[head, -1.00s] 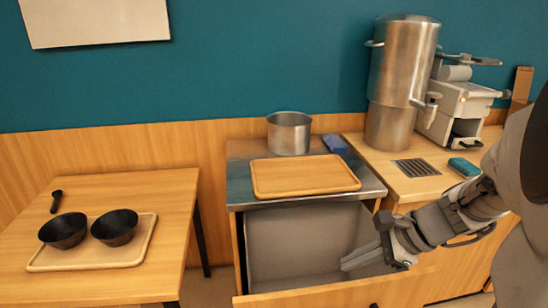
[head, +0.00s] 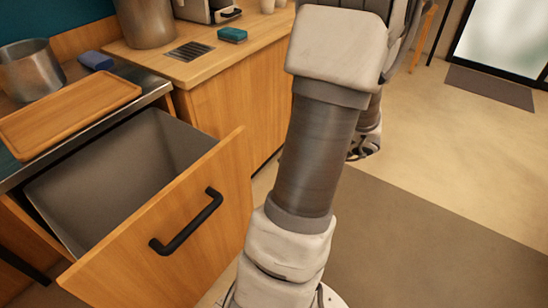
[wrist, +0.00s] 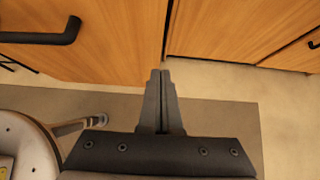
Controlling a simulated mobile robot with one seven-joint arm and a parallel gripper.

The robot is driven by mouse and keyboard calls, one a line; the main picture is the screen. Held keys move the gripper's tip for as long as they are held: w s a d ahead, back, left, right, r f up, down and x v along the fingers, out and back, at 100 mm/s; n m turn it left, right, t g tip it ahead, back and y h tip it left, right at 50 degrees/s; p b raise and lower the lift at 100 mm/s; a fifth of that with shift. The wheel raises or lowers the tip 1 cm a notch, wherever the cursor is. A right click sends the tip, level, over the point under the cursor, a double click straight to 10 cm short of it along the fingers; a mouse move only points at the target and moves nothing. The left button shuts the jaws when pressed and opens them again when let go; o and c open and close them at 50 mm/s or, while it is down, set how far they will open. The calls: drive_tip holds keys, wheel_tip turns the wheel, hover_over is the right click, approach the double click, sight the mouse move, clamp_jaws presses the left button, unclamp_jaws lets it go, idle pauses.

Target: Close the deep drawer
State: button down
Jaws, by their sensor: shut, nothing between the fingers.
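The deep drawer (head: 165,215) stands pulled out below the steel counter, with its grey inside showing and empty where I can see it. Its wooden front carries a black bar handle (head: 187,222). In the wrist view, the handle (wrist: 45,37) is at the upper left, on a wooden front. My gripper (wrist: 160,72) is shut and empty, below the wooden fronts in that picture and to the right of the handle, apart from it. In the head view my arm hides the gripper.
A wooden tray (head: 70,112), a steel pot (head: 30,72) and a blue item (head: 96,60) sit on the counter above the drawer. A wooden cabinet (head: 235,98) stands to its right. Open floor (head: 445,150) lies to the right, with a dark mat (head: 490,87) by the door.

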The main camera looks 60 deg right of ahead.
sight(248, 160)
drive_tip(key=b+x, duration=0.1)
drive_tip(key=x, duration=0.2)
drive_tip(key=r+b+x, duration=0.1)
drive_tip(key=x, duration=0.3)
drive_tip(key=w+b+x, duration=0.1)
drive_tip(key=b+x, duration=0.1)
drive_tip(key=x, duration=0.1)
drive_tip(key=shift+w, duration=1)
